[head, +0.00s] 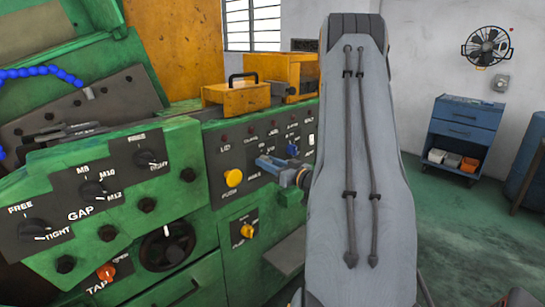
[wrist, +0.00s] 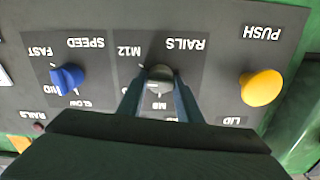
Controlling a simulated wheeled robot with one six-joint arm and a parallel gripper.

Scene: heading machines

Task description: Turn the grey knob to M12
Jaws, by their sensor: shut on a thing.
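The grey knob (wrist: 161,73) sits on the dark RAILS panel in the wrist view, where the lettering appears upside down. M12 is printed to its left and M8 below it. My gripper (wrist: 158,80) is shut on the knob, one finger on each side. The fingers cover part of the scale, and I cannot clearly tell where the knob's pointer stands. In the head view my gripper (head: 266,163) reaches the control panel from the right, and the grey knob is hidden behind it.
A blue SPEED knob (wrist: 67,78) and a yellow PUSH button (wrist: 262,87) flank the grey knob. A dark GAP knob (head: 92,189) with its own M8, M10 and M12 marks is on the green machine at left. A yellow box (head: 236,97) stands above the panel.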

